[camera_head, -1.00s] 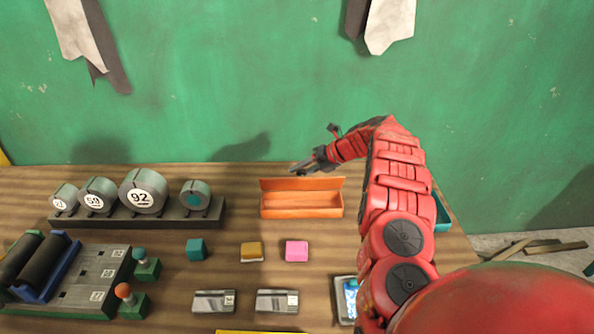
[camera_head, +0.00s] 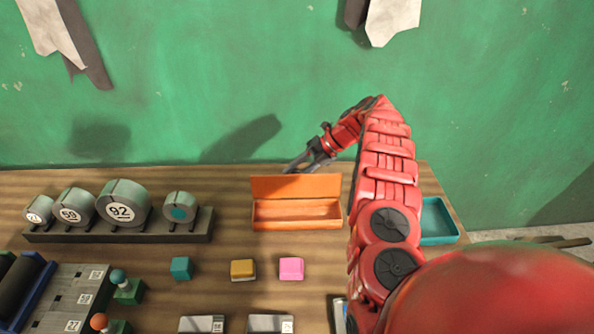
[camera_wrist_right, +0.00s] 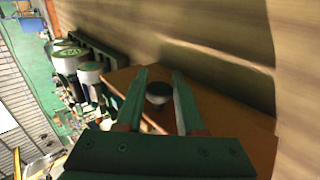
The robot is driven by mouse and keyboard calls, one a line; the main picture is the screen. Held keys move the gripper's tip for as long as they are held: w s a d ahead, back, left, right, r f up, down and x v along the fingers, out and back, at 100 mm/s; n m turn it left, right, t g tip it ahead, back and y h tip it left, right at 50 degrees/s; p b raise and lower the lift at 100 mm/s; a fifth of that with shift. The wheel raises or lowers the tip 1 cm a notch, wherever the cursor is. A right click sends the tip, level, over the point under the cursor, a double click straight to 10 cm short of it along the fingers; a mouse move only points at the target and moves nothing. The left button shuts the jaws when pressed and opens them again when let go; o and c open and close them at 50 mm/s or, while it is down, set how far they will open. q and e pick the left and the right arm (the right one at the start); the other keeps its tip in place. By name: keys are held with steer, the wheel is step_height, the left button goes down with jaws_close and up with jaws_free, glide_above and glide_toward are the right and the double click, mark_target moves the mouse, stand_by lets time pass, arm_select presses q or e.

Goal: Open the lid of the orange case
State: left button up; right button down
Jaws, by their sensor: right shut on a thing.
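The orange case (camera_head: 297,223) stands on the wooden bench, and its empty inside shows. Its orange lid (camera_head: 295,187) is raised along the back edge and leans back. My right gripper (camera_head: 292,167) is at the lid's top edge, partly behind it. In the right wrist view my right gripper (camera_wrist_right: 160,88) has its fingers on either side of a dark round knob (camera_wrist_right: 158,93) on the orange panel, and it is shut on that knob. The head view hides the knob. My left gripper is not in view.
A rack of grey numbered cylinders (camera_head: 123,203) stands left of the case. A teal block (camera_head: 181,268), a yellow block (camera_head: 243,269) and a pink block (camera_head: 291,268) lie in front. A teal tray (camera_head: 438,222) is at the right. The green wall (camera_head: 220,90) rises behind the bench.

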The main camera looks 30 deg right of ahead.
steer(key=shift+s+a+f, duration=0.15)
steer(key=shift+s+f, duration=0.05)
steer(key=shift+f, duration=0.05)
steer(key=c, duration=0.5)
jaws_free()
steer(key=shift+w+r, duration=0.1)
steer(key=shift+b+v, duration=0.45)
steer(key=shift+v, duration=3.3)
